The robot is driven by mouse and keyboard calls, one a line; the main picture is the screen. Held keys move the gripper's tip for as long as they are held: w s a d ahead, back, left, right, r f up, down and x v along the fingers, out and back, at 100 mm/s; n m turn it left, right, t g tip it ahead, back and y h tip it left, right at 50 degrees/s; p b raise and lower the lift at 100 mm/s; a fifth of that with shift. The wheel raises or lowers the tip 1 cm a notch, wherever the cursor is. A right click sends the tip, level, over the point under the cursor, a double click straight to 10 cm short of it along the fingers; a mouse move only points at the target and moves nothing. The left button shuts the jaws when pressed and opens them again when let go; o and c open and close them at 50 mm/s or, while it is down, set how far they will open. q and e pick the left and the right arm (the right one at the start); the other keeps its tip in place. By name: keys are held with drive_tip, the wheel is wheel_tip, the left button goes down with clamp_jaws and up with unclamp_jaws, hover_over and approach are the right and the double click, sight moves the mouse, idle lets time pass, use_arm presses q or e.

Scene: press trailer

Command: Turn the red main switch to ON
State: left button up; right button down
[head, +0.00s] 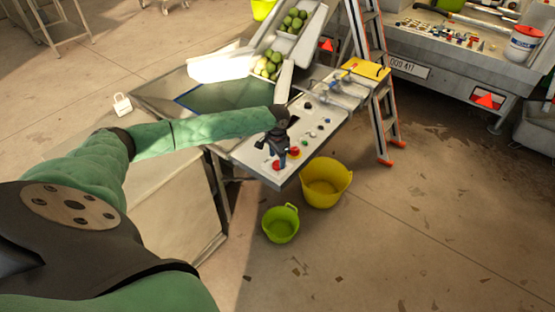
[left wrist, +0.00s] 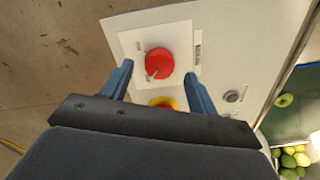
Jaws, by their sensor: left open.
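The red main switch (left wrist: 159,64) is a round red knob on a white plate, fixed to the light control panel (left wrist: 240,40). In the left wrist view it sits just beyond and between the fingertips of my left gripper (left wrist: 158,75). The gripper is open, with one blue finger on each side, and I see no contact with the knob. In the head view my left gripper (head: 282,153) is over the near end of the panel, beside the red knob (head: 276,165). A second red button on yellow (left wrist: 165,104) is partly hidden by the gripper body. My right gripper is not in view.
More buttons (head: 312,135) line the panel. A yellow tub (head: 326,184) and a green bucket (head: 281,224) stand on the floor below its edge. A stepladder (head: 385,120) stands behind. Crates of green fruit (head: 268,66) are at the back.

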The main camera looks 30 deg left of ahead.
sight(277, 165)
use_arm(q)
drive_tip(key=shift+f, duration=1.2)
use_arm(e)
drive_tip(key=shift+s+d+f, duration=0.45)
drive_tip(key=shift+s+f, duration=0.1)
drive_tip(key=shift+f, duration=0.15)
use_arm(q)
drive_tip(key=c, duration=1)
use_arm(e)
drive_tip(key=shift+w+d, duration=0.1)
